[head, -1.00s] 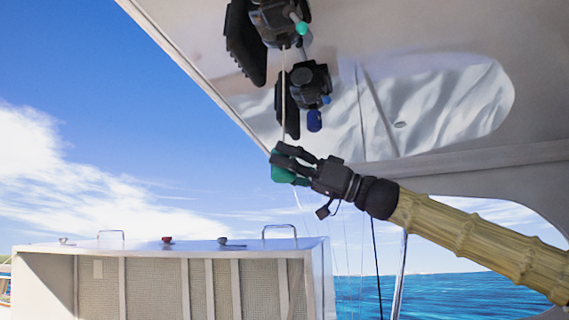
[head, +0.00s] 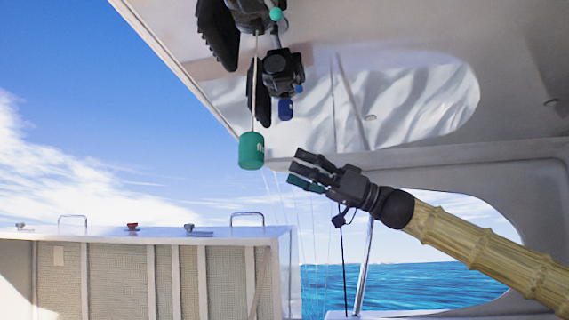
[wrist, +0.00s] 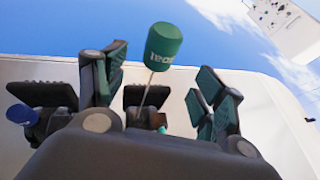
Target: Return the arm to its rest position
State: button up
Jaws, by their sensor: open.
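My gripper (head: 308,172) is open and empty, to the right of and a little below a green cylindrical handle (head: 251,150) in the head view. The handle hangs on a pale cord from the ceiling gear, clear of my fingers. In the wrist view the open fingers (wrist: 158,85) stand on either side of the picture. The green handle (wrist: 163,45) shows between and beyond them, with its cord running down behind my gripper's body. My arm reaches in from the lower right in the head view.
Black ceiling devices (head: 283,68) hang above, one with a blue knob (head: 285,109). A white box-like hatch (head: 150,238) with handles and small knobs on top stands lower left. A thin metal pole (head: 365,265) stands below my gripper. Open air lies between the handle and my gripper.

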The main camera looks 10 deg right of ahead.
jog(key=shift+d+f, duration=0.15)
jog(key=shift+d, duration=0.2)
dwell(0.3)
